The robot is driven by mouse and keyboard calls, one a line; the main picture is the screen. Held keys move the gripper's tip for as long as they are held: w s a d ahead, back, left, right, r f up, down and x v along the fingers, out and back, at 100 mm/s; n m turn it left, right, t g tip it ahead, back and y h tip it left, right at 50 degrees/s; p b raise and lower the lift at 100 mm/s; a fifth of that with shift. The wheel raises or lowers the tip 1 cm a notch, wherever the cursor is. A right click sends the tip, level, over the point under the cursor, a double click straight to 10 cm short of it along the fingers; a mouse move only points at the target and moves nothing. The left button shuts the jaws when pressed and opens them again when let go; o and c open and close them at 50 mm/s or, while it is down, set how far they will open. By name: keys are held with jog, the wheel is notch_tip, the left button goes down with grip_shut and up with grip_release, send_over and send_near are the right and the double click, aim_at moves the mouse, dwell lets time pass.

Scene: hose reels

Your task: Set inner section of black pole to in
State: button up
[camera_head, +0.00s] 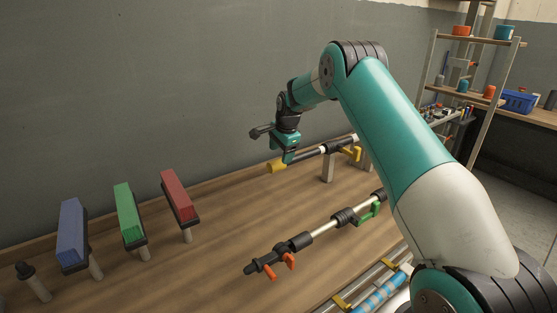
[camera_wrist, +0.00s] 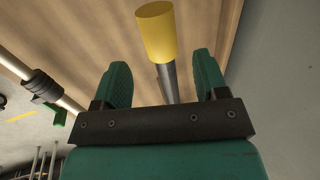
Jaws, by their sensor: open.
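The black pole (camera_head: 308,155) lies along the back of the bench, with a yellow end cap (camera_head: 277,167) at its left end. Toward its right are a black collar (camera_head: 340,145) and a yellow lever piece (camera_head: 352,153). My gripper (camera_head: 289,157) is open, at the pole's left part just right of the cap. In the wrist view the yellow cap (camera_wrist: 155,32) and dark tube (camera_wrist: 168,83) show between the spread fingers of my gripper (camera_wrist: 163,82). The tube touches neither finger there. I cannot tell whether the fingers reach down around it.
A second pole (camera_head: 325,229) with orange levers and a green clamp lies nearer on the bench. Blue (camera_head: 72,232), green (camera_head: 129,214) and red (camera_head: 178,195) blocks stand on posts at left. The grey wall (camera_head: 150,90) is close behind. Shelves stand at right.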

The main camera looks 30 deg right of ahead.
aim_at(279, 161)
jog(key=shift+p+x, duration=0.65)
jog(key=shift+x, duration=2.15)
